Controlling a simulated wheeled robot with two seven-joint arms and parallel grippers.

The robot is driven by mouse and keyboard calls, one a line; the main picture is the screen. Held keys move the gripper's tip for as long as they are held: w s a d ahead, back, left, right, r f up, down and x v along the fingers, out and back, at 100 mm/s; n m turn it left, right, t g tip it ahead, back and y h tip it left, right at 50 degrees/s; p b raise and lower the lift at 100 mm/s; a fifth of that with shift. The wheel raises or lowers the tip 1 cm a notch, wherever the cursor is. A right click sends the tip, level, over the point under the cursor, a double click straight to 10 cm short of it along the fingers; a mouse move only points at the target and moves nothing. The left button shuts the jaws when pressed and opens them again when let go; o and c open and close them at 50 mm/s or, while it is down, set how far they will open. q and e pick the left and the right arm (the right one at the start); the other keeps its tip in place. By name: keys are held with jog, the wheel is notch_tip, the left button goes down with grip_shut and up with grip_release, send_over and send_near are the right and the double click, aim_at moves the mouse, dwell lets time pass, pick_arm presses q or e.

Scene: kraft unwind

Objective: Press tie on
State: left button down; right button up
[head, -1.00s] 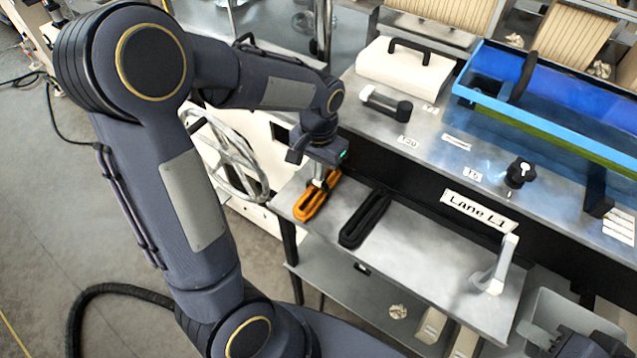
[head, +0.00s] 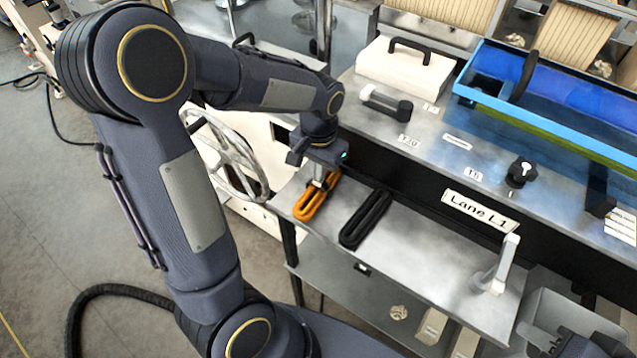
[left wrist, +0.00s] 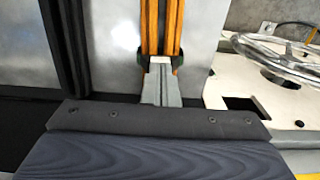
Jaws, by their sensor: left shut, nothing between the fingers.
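An orange looped strap bundle (head: 307,206) lies on the left end of the metal shelf (head: 440,255). My left gripper (head: 319,184) points down at the bundle's far part, shut and with nothing between its fingers. In the left wrist view the closed fingertips (left wrist: 160,72) sit over the orange strands (left wrist: 150,25), at a dark band (left wrist: 141,56) that shows on both sides of them. They look to be against the band, but I cannot tell how firmly. A black looped bundle (head: 365,219) lies to the right on the same shelf. My right gripper is not in view.
A silver handwheel (head: 230,155) stands left of the shelf. The black front with the "Lane L1" sign (head: 479,211) rises behind it. A grey upright handle (head: 497,265) stands at the shelf's right end. The shelf's middle is clear.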

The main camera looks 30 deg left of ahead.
pick_arm(q)
notch_tip(320, 180, up, 7)
jog(key=p, duration=0.6)
dwell(0.4)
dwell(0.4)
jog(key=s+d+r+n+t+h, duration=0.1)
jog(key=s+d+r+t+h, duration=0.1)
jog(key=s, duration=0.6)
jog(key=s+d+r+n+t+h, duration=0.1)
jog(key=s+d+r+t, duration=0.1)
jog(key=s+r, duration=0.3)
jog(key=s+t, duration=0.1)
jog(key=s, duration=0.3)
jog(key=shift+r+n+t+h, duration=0.15)
jog(key=shift+n+t+h, duration=0.15)
jog(key=shift+h, duration=0.1)
